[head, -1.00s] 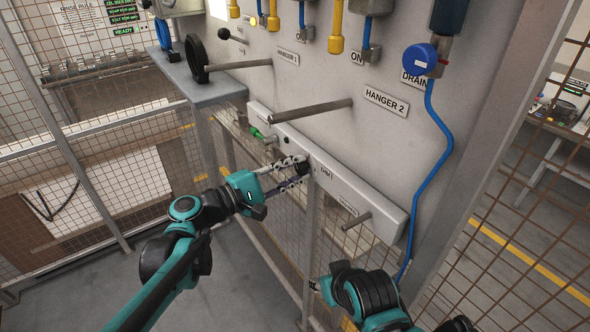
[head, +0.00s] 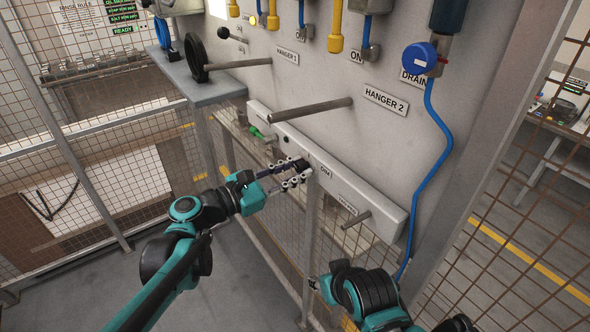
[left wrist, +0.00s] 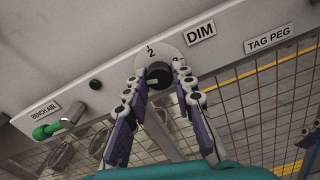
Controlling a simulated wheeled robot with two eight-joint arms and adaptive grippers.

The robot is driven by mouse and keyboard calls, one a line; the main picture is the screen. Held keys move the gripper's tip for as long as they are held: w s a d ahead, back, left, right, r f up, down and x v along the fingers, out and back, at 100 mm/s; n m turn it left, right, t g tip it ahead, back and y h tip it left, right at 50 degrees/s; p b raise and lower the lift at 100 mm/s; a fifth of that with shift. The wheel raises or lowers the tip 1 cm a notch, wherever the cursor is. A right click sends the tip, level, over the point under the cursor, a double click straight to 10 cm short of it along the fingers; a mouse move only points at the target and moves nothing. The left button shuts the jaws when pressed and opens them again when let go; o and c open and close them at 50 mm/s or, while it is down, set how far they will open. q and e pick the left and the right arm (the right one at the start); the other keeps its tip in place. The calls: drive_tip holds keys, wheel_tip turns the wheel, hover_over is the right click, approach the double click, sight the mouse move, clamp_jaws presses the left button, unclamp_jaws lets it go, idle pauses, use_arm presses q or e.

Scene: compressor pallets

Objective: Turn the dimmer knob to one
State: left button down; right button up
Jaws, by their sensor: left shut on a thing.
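The dimmer knob (left wrist: 159,76) is a small black knob on a pale round dial (left wrist: 172,54), left of the DIM label (left wrist: 200,33). A 2 shows on the dial above the knob; other marks are partly hidden by my fingers. A light line shows on the knob face, but its exact pointing is hard to read. My left gripper (head: 303,168) is shut on the knob, with one fingertip on each side; in the left wrist view the fingers (left wrist: 158,88) flank it. My right gripper (head: 314,285) is low in the head view, away from the panel, its fingers mostly hidden.
A green-handled bench air valve (left wrist: 47,130) and a dark button (left wrist: 95,84) sit left of the dial. The tag peg (head: 357,220) sticks out to the right. A long hanger rod (head: 310,110) juts out above. Wire mesh lies below the strip.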

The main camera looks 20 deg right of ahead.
use_arm(q)
drive_tip(key=shift+s+n, duration=0.1)
drive_tip(key=shift+n, duration=1.2)
drive_tip(key=shift+f, duration=0.1)
drive_tip(key=c, duration=1.3)
unclamp_jaws()
drive_tip(key=shift+o, duration=0.2)
drive_tip(key=v, duration=1.2)
